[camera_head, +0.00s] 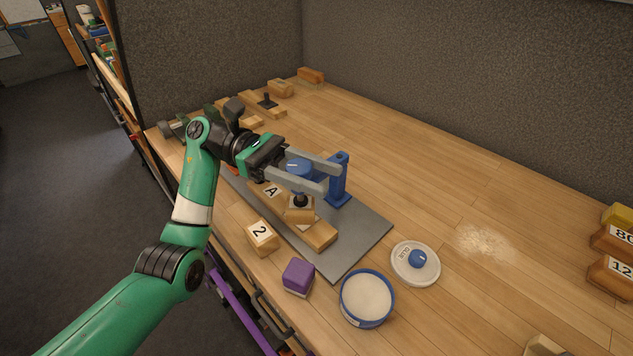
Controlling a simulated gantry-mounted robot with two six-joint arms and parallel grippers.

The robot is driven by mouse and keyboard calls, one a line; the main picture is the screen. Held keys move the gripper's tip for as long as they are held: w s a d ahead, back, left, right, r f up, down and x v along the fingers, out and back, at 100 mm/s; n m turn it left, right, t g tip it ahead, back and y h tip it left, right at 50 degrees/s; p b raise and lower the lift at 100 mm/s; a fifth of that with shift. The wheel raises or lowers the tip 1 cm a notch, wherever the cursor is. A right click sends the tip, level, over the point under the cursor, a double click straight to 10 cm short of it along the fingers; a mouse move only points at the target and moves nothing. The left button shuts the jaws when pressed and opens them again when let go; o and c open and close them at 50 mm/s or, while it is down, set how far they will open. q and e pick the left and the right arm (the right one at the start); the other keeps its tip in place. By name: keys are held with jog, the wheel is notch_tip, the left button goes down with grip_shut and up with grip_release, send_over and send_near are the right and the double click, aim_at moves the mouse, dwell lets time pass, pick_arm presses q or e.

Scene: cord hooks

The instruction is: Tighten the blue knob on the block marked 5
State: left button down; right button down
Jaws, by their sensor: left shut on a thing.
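A blue knob (298,166) with a pale line on top sits between the two long grey fingers of my left gripper (328,177). The gripper is shut on it, coming in from the left. Below the fingers is a black stem (300,200) above a small wooden block (299,214), on the dark grey plate (358,240). I see no 5 on any block; the fingers partly hide this one. A wooden block marked A (271,190) lies just left of it. My right gripper is not in view.
A blue bracket (340,181) stands close beyond the fingertips. A block marked 2 (262,237), a purple block (298,277), a blue tub (367,299) and a white lid with a blue knob (416,263) are near the front. The table's right middle is mostly clear.

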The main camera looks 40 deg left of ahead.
pick_arm(q)
jog(key=shift+r, duration=0.2)
jog(key=shift+c, duration=1.5)
grip_release()
jog(key=shift+f, duration=0.1)
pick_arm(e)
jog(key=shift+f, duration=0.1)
